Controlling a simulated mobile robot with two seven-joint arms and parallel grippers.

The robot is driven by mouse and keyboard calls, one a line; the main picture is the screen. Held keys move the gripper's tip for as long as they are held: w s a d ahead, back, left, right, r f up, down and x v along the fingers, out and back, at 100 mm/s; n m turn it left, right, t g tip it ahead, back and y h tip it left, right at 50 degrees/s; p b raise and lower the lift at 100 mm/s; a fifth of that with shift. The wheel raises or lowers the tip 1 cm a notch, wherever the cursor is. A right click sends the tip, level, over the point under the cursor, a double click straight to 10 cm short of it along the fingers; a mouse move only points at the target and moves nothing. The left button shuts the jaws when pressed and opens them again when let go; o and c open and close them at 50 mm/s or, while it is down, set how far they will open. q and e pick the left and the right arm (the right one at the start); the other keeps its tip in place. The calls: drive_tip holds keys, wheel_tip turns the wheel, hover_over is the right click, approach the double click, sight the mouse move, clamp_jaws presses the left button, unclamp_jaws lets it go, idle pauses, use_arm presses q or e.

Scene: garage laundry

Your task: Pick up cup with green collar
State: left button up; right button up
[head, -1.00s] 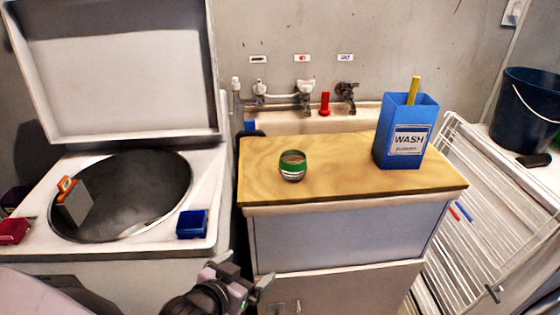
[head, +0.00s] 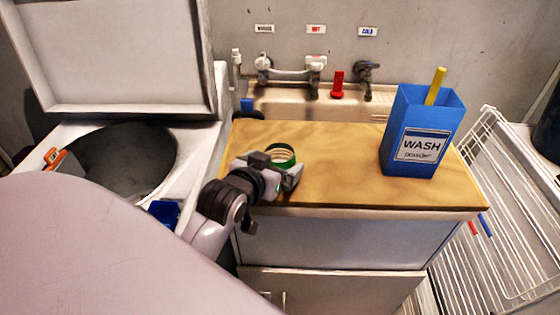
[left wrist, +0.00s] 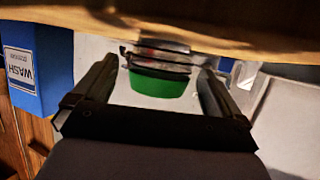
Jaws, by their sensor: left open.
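The cup with the green collar (head: 283,152) stands on the wooden counter top (head: 340,150) in the head view, its lower part hidden behind my left gripper. My left gripper (head: 280,172) is open at the cup. In the left wrist view the picture is upside down, and the cup (left wrist: 160,80) shows between the two spread fingers of my left gripper (left wrist: 160,85). Its green band and dark stripes are visible. I cannot tell whether the fingers touch it. My right gripper is not in view.
A blue wash powder box (head: 422,130) with a yellow stick stands right of the cup. A sink (head: 310,105) with taps lies behind. An open washer (head: 190,150) is at the left, a white drying rack (head: 490,190) at the right. The counter between cup and box is clear.

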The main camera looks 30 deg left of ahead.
sight(285, 156)
use_arm(q)
drive_tip(key=shift+x, duration=2.4)
drive_tip(key=c, duration=1)
